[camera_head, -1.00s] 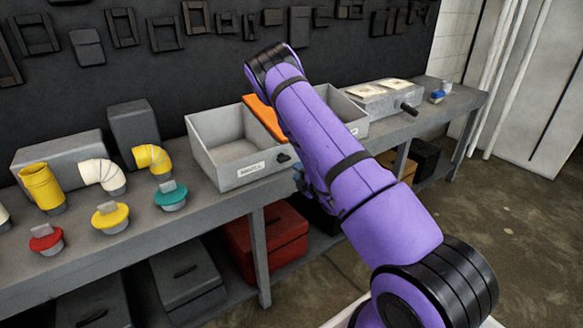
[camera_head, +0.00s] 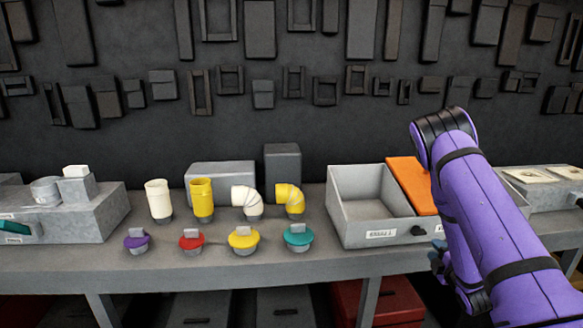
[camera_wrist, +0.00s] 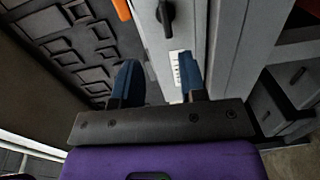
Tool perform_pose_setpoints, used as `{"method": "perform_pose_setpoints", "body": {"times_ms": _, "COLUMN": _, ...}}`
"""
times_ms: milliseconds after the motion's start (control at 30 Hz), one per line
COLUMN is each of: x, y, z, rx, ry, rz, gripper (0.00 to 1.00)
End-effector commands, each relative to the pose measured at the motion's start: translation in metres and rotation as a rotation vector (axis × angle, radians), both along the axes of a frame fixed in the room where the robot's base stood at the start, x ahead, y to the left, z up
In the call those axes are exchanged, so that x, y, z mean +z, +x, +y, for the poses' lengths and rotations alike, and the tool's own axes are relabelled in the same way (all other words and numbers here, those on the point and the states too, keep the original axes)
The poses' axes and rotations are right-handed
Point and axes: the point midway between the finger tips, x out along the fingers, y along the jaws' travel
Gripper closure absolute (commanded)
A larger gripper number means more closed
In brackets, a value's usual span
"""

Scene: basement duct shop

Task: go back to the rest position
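My purple arm (camera_head: 490,235) is folded in the right part of the head view, in front of the bench. My gripper shows in the wrist view (camera_wrist: 158,76) with its two blue fingers apart and nothing between them. In the head view it is mostly hidden behind my arm; only a small bluish part shows beside the bin front. Past the fingers, the wrist view shows a grey bin wall with a label (camera_wrist: 177,68) and a black knob (camera_wrist: 166,14).
The bench (camera_head: 240,268) carries a grey open bin (camera_head: 345,222), an orange panel (camera_head: 410,183), upright ducts like the yellow one (camera_head: 202,199), and several caps, one teal (camera_head: 298,236). A grey block (camera_head: 85,218) stands left. A red box (camera_head: 395,302) sits below.

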Motion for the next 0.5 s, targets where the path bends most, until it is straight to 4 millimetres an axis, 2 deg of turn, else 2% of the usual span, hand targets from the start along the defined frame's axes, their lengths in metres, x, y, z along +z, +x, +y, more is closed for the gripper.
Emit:
{"method": "perform_pose_setpoints", "body": {"times_ms": 33, "x": 0.012, "y": 0.006, "z": 0.001, "rx": -0.017, "ry": 0.025, "rz": 0.006, "gripper": 0.62}}
{"method": "perform_pose_setpoints", "body": {"times_ms": 233, "x": 0.058, "y": 0.022, "z": 0.005, "rx": -0.111, "ry": 0.18, "rz": 0.079, "gripper": 0.62}}
{"method": "perform_pose_setpoints", "body": {"times_ms": 500, "x": 0.121, "y": 0.026, "z": 0.017, "rx": -0.225, "ry": 0.405, "rz": 0.179, "gripper": 0.62}}
